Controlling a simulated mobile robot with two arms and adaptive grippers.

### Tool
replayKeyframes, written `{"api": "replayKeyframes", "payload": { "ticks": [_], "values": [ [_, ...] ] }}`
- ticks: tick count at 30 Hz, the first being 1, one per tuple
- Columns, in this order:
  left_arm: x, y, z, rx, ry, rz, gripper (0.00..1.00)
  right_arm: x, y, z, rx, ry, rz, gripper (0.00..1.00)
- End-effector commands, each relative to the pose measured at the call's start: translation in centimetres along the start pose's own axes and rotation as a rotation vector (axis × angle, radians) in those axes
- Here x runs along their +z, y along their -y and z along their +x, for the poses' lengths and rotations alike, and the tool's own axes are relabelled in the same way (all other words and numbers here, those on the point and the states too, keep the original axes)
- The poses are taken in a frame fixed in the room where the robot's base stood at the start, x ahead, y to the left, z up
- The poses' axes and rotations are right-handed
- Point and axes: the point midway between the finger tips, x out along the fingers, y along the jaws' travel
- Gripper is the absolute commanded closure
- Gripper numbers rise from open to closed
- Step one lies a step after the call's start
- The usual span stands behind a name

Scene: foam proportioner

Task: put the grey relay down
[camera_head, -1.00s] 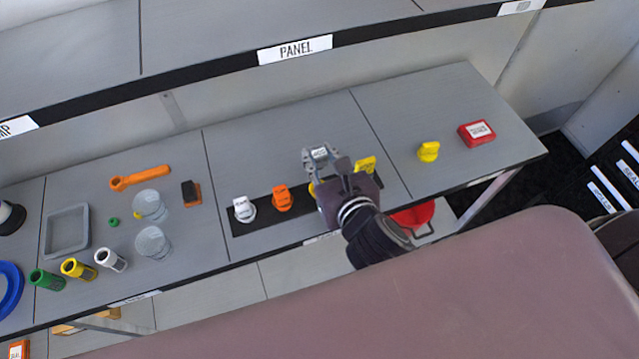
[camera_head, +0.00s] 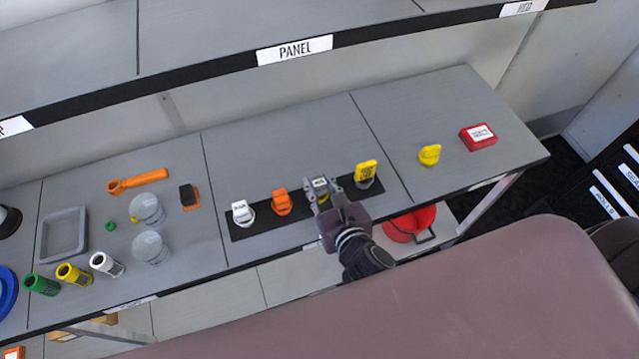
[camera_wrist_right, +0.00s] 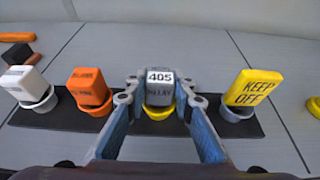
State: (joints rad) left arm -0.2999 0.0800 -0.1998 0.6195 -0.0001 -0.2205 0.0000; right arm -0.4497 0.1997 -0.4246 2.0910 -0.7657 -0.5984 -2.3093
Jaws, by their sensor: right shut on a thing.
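The grey relay (camera_wrist_right: 159,90), with a white label reading 405, is between the fingers of my right gripper (camera_wrist_right: 158,92). In the right wrist view it stands upright, at or just above a yellow ring-like socket (camera_wrist_right: 158,113) on the black strip; I cannot tell whether it is fully seated. In the head view my right gripper (camera_head: 321,190) is shut on the relay (camera_head: 320,184) at the strip. The strip also bears a white relay (camera_head: 242,211), an orange relay (camera_head: 282,201) and a yellow KEEP OFF relay (camera_head: 366,172). My left gripper is not in view.
A yellow piece (camera_head: 429,154) and a red box (camera_head: 478,136) lie on the bench to the right. To the left are glass cups (camera_head: 150,247), a grey tray (camera_head: 64,234) and an orange tool (camera_head: 138,181). The bench behind the strip is clear.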

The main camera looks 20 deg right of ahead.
Motion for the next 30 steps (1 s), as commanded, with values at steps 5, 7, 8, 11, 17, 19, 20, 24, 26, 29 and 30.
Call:
{"api": "replayKeyframes", "payload": {
  "ticks": [5, 7, 8, 11, 17, 19, 20, 24, 26, 29, 30],
  "values": [
    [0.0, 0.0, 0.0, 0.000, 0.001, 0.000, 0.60, 0.0, 0.0, 0.0, 0.000, 0.000, -0.001, 0.61],
    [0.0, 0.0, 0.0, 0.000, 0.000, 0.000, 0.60, 0.0, 0.0, 0.0, 0.000, 0.000, -0.001, 0.60],
    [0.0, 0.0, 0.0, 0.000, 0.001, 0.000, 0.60, 0.0, 0.0, 0.0, 0.000, 0.000, -0.001, 0.60],
    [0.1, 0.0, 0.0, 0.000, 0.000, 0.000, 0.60, 0.0, 0.0, 0.0, 0.000, 0.000, -0.001, 0.60],
    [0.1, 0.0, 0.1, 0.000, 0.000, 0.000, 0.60, -0.1, 0.0, -0.6, 0.001, -0.001, -0.001, 0.60],
    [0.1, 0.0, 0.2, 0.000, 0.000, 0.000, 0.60, -0.1, 0.0, -1.4, 0.001, -0.001, -0.002, 0.60],
    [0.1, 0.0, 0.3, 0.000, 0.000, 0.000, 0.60, -0.2, 0.0, -1.9, 0.001, -0.001, -0.003, 0.60],
    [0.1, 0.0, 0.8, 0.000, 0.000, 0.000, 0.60, -0.2, 0.0, -4.5, 0.001, -0.003, -0.001, 0.60],
    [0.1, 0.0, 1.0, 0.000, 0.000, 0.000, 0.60, -0.2, 0.0, -5.8, 0.002, -0.003, -0.001, 0.60],
    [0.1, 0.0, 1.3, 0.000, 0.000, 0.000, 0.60, -0.3, 0.0, -7.7, 0.001, -0.003, 0.000, 0.60],
    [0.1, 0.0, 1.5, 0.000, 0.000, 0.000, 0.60, -0.2, 0.0, -8.4, 0.001, -0.002, -0.001, 0.60]
  ]
}}
